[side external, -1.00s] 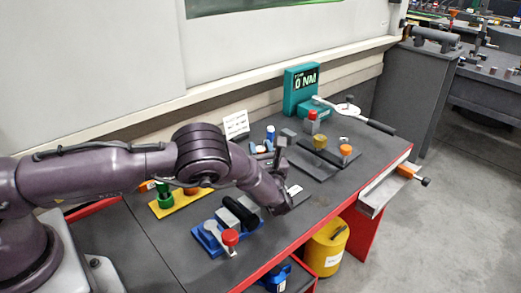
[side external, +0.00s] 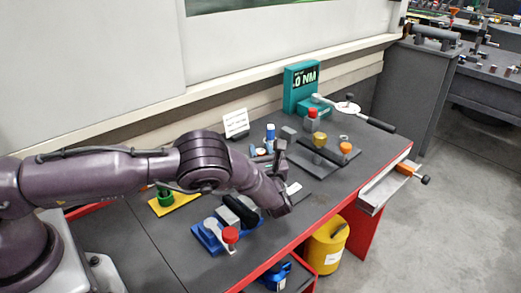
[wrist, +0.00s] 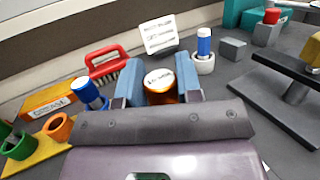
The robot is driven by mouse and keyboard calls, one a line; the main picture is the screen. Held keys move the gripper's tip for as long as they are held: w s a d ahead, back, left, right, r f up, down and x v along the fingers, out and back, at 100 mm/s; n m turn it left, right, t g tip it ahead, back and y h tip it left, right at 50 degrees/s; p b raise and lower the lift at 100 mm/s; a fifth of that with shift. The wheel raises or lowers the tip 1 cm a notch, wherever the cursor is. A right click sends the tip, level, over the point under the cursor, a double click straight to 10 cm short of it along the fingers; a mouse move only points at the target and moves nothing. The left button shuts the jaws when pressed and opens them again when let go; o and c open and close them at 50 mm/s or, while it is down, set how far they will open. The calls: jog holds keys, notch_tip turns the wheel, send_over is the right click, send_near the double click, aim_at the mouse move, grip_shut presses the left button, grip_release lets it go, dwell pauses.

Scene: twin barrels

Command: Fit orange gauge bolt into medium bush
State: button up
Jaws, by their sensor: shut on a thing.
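My gripper (wrist: 160,76) is shut on the orange gauge bolt (wrist: 162,97), whose pale, marked round end faces the wrist camera between the two blue-grey fingers. In the side view my gripper (side external: 268,157) is over the table's middle, and the bolt cannot be made out there. An orange ring (wrist: 60,127) with an open top stands on a yellow plate (wrist: 38,156) at the left of the wrist view, apart from the held bolt. It looks like a bush, but no label shows whether it is the medium one. My arm hides it in the side view.
A green part (wrist: 17,146) is on the yellow plate. A red-handled brush (wrist: 108,62) and a white sign (wrist: 158,35) are behind. A dark fixture (wrist: 280,100) is on the right.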

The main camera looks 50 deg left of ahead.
jog(key=shift+f, duration=1.05)
jog(key=o, duration=1.1)
jog(key=shift+f, duration=0.1)
jog(key=shift+r, duration=0.4)
notch_tip(320, 180, up, 3)
jog(key=shift+f, duration=0.1)
jog(key=s+r, duration=0.3)
jog(key=s, duration=0.1)
jog(key=s+d+r, duration=0.1)
jog(key=s+r, duration=0.2)
jog(key=s, duration=0.2)
jog(key=s+r, duration=0.3)
jog(key=s, duration=0.2)
jog(key=shift+d+r, duration=0.15)
jog(key=shift+r, duration=0.15)
